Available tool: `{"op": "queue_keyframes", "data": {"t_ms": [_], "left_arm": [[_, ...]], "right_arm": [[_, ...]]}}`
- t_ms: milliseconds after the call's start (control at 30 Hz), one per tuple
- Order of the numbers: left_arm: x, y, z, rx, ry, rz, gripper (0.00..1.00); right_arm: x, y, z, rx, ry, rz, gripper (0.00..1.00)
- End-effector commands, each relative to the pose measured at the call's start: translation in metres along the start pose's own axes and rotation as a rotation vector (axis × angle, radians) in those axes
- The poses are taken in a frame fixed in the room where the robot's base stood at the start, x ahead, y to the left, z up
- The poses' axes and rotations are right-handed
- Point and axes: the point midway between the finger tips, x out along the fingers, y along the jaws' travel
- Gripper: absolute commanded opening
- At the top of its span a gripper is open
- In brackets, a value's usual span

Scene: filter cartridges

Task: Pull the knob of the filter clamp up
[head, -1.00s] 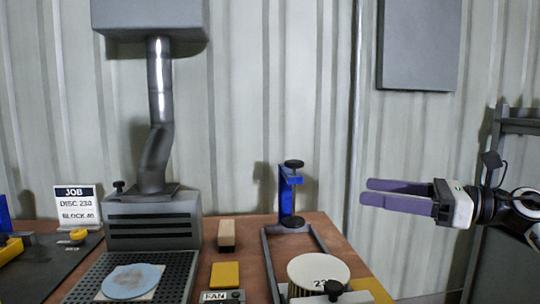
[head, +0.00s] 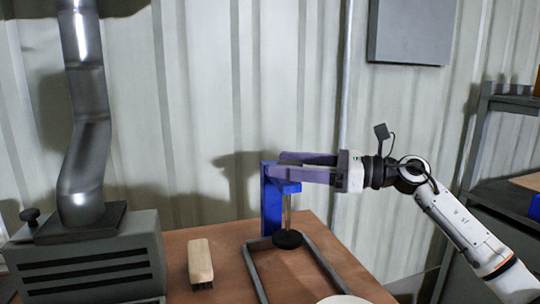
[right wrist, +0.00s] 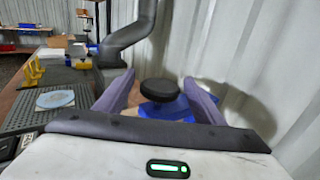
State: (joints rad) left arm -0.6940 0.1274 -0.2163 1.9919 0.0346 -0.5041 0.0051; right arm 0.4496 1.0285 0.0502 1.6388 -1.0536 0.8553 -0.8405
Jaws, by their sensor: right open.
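The filter clamp (head: 271,212) is a blue upright bracket at the back of the bench, with a thin rod and a black round pad (head: 288,239) below its arm. Its black knob (right wrist: 160,92) shows in the right wrist view above the blue clamp top (right wrist: 168,108). In the head view the knob is hidden by the fingers. My right gripper (head: 276,164) is open, with its purple fingers level at the clamp's top. In the right wrist view the knob lies between the two fingers, with a gap visible on each side. My left gripper is out of view.
A grey metal frame (head: 252,270) lies on the bench around the clamp's foot. A wooden brush (head: 200,262) and a grey slotted box (head: 90,262) with a duct (head: 85,130) stand to the left. A pale round top (head: 344,299) shows at the bottom edge.

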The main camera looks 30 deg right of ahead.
Motion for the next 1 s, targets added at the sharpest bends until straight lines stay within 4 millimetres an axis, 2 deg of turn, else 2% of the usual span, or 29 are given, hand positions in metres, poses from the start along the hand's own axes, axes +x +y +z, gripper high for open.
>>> {"op": "queue_keyframes", "data": {"t_ms": [100,233,633,900,967,1000], "left_arm": [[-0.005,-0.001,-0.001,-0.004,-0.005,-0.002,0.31],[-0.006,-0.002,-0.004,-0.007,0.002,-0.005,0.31],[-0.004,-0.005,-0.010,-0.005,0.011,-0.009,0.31],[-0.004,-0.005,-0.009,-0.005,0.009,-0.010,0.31],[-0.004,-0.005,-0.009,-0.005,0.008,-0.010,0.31],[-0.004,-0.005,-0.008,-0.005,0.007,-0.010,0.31]], "right_arm": [[0.020,0.001,0.004,0.000,-0.004,0.002,0.63],[0.034,0.000,0.002,0.000,-0.002,0.001,0.63],[0.041,0.000,0.000,-0.001,0.000,0.000,0.61],[0.041,0.000,0.000,-0.001,0.000,0.000,0.16],[0.041,0.000,0.000,-0.001,0.000,0.000,0.06],[0.041,0.000,0.000,-0.001,0.000,0.000,0.04]]}}
